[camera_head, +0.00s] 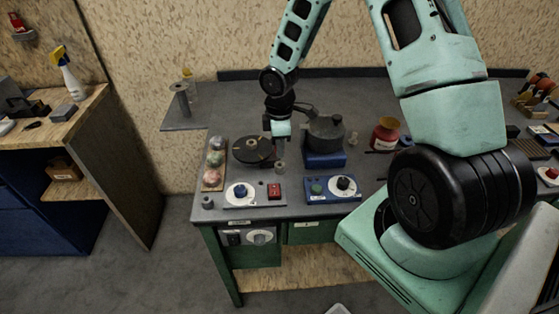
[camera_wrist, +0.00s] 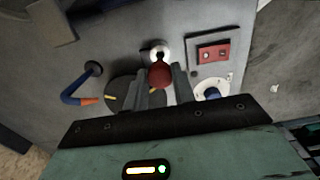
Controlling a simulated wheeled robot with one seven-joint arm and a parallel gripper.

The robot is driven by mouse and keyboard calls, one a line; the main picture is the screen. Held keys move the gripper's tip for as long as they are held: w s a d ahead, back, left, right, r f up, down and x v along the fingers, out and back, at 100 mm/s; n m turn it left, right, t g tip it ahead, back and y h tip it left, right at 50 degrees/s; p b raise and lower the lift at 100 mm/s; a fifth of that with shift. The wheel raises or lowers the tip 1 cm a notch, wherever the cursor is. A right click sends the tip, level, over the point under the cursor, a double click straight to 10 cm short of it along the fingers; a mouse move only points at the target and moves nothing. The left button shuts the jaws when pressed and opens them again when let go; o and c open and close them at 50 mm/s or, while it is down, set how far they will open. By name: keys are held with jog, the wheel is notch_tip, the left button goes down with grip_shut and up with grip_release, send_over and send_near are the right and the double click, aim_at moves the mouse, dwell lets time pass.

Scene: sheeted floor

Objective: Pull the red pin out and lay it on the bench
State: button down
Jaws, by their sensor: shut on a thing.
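My gripper (camera_wrist: 161,76) is shut on the red pin (camera_wrist: 160,73), whose round red head shows between the fingers in the wrist view. A small metal socket (camera_wrist: 160,48) with a dark hole shows just beyond the red head. I cannot tell whether the pin's shank is still inside it, because the head and fingers hide it. In the head view my gripper (camera_head: 280,142) points down over the grey bench (camera_head: 232,126), close above the small socket (camera_head: 280,167). The pin is too small to make out there.
A dark round disc (camera_head: 252,149) lies left of the gripper. A blue-based machine (camera_head: 324,145) stands close right. In front are a dial plate with a red switch (camera_head: 274,191) and a blue control box (camera_head: 332,189). Bare bench shows at the back left.

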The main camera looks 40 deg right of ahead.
jog(key=shift+r, duration=0.25)
jog(key=shift+r+p, duration=1.95)
jog(key=shift+p, duration=0.05)
